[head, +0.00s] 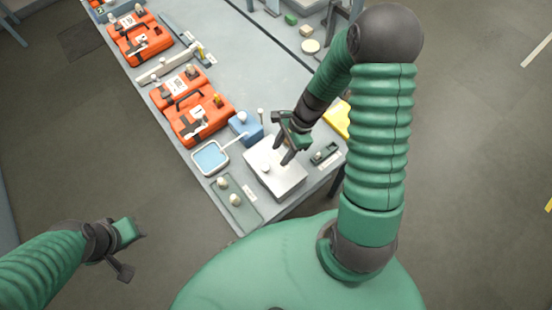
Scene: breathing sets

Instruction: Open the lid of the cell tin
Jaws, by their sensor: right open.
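A pale metal box (287,183), which looks like the cell tin, sits near the table's front right corner. Its top looks flat and closed, with a small pale knob (265,168) on it. My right gripper (281,140) is open above the far part of the box, its fingers pointing down and left. I cannot tell whether it touches the lid. It hides part of the box's far side. My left gripper (131,256) is open and empty, off the table at the lower left.
A blue-lined tray (196,169) and a blue box (240,120) stand left of the metal box. A green tray (222,209) with pale knobs lies in front. A small dark green tray (324,153) lies right. Orange cases (186,131) line the table's left side.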

